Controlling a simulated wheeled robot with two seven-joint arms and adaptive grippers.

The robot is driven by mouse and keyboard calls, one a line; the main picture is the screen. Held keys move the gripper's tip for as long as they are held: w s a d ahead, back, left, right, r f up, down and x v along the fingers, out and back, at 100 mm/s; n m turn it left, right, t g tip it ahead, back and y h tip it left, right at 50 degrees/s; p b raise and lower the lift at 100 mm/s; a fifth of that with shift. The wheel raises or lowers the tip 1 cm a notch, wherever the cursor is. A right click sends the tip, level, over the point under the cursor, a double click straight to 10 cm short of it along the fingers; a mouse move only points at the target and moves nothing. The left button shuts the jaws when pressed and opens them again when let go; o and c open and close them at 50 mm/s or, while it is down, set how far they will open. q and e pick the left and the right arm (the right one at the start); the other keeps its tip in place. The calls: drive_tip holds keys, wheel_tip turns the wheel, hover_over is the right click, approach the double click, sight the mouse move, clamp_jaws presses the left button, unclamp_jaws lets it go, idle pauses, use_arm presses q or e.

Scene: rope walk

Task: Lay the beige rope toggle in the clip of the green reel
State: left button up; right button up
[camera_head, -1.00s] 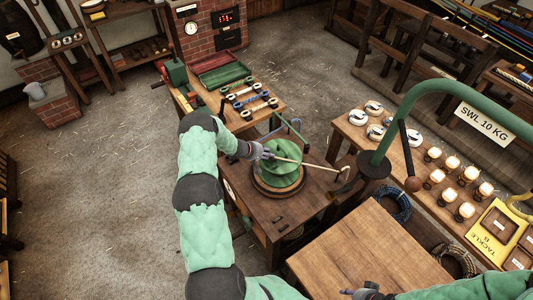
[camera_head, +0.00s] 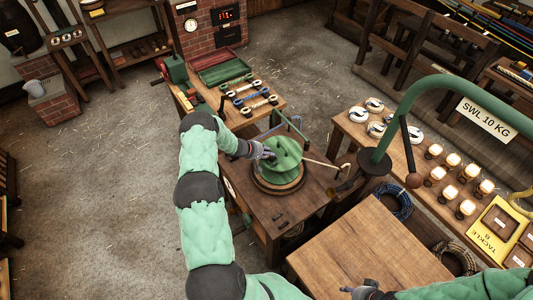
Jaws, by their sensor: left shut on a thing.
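The green reel (camera_head: 286,160) sits on a round wooden base on the dark bench in the middle of the head view. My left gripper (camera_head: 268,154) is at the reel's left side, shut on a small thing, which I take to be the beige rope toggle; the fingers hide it. A beige rope (camera_head: 322,165) runs from the reel's right edge to the bench's right side. The reel's clip cannot be made out at this size. My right gripper (camera_head: 362,290) is at the bottom edge, mostly cut off; its jaws are unclear.
A bare wooden table (camera_head: 368,245) is in front. Coloured rope pieces (camera_head: 246,90) lie behind the reel.

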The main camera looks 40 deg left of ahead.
use_arm(q)
drive_tip(key=shift+f, duration=0.2)
drive_tip(key=o, duration=1)
drive_tip(key=shift+r, duration=0.1)
wheel_tip(320, 180, up, 7)
drive_tip(key=p, duration=0.6)
